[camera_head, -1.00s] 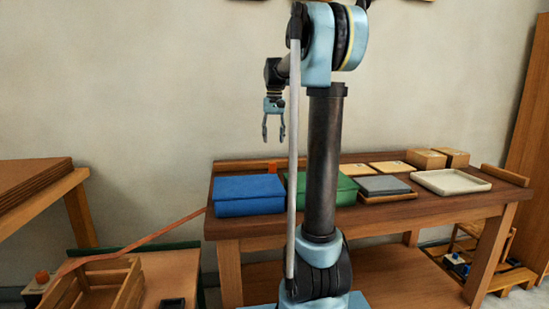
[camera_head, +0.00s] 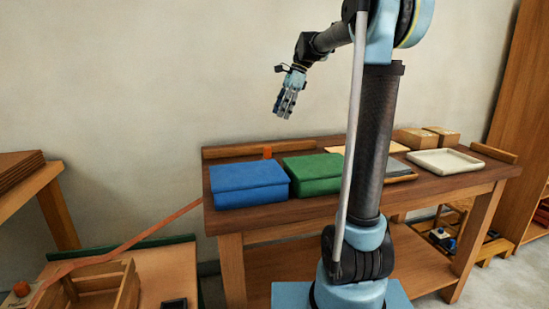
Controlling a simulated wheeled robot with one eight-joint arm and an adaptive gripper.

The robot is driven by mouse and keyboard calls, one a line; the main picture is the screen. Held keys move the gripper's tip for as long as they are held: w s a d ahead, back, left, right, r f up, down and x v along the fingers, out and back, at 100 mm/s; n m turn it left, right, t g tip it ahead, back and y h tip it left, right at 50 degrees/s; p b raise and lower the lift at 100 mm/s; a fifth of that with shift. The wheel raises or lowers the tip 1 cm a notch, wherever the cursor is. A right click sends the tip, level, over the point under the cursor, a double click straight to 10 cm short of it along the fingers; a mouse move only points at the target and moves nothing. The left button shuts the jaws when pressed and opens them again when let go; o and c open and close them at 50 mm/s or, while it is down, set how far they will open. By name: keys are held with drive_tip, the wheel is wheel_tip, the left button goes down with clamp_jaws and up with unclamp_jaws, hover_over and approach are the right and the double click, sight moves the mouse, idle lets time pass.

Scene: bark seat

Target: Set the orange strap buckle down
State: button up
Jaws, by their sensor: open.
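An orange strap (camera_head: 130,243) runs slanting from the lower left up to the left edge of the wooden table (camera_head: 300,222). I cannot make out a buckle on it. A small orange block (camera_head: 267,152) stands on the table behind the blue box and green box; I cannot tell whether it is the buckle. My gripper (camera_head: 284,112) is open, pointing down in the air above the back of the table, with nothing seen between its fingers.
A blue box (camera_head: 249,184) and a green box (camera_head: 315,173) stand on the table's left half. A pale tray (camera_head: 445,161) and small cartons (camera_head: 418,138) are at right.

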hover_over(267, 149)
drive_tip(key=w+d, duration=0.2)
wheel_tip(267, 149, down, 10)
drive_tip(key=shift+x, duration=3.05)
drive_tip(key=shift+w+d+f, duration=0.1)
drive_tip(key=shift+d, duration=0.1)
clamp_jaws()
